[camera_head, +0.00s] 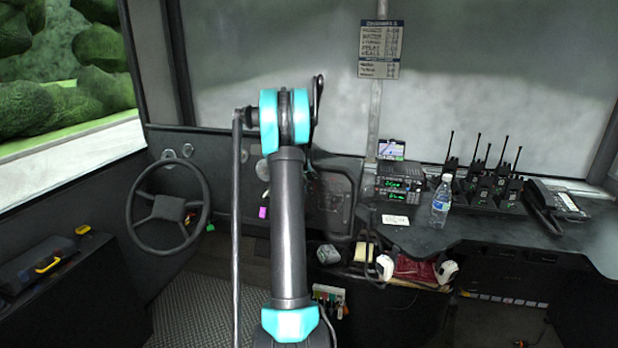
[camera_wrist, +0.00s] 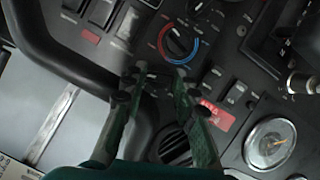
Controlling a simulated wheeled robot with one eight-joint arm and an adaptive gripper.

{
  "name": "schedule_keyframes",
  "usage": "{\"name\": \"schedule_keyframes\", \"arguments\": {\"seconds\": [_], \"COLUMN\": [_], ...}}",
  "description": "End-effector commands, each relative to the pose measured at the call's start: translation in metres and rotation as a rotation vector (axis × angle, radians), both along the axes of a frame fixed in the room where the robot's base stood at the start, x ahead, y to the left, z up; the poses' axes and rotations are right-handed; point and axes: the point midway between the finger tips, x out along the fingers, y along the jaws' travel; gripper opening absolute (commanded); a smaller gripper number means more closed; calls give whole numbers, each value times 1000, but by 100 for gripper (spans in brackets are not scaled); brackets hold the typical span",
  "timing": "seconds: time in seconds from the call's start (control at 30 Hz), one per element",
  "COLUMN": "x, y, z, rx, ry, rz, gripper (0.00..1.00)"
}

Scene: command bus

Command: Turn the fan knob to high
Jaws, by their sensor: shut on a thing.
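In the wrist view my gripper (camera_wrist: 160,76) reaches down to a dark dashboard panel (camera_wrist: 222,62). Its two fingers stand on either side of a dark round knob (camera_wrist: 154,82), which I take for the fan knob, and are shut on it. The fingers hide much of this knob, and its pointer and markings cannot be read. Just beyond the fingertips is another knob (camera_wrist: 178,43) with a red and blue arc around it. In the head view my arm blocks the gripper and the knob.
Rocker switches (camera_wrist: 103,12), a red label (camera_wrist: 216,114) and a round gauge (camera_wrist: 270,144) surround the knobs. A steering wheel (camera_head: 133,222) stands left of my arm. A desk at right holds a radio (camera_head: 400,182), a water bottle (camera_head: 441,203) and several handheld radios.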

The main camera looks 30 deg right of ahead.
Motion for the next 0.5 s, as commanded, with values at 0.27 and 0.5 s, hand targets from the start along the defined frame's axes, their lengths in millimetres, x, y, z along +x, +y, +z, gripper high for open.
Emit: {"name": "schedule_keyframes", "arguments": {"seconds": [0.27,0.5], "x": [-1,-1], "y": [0,0], "z": [-1,-1], "rx": [46,52], "ry": [-48,-56], "rz": [-25,-30], "gripper": [0,0]}}
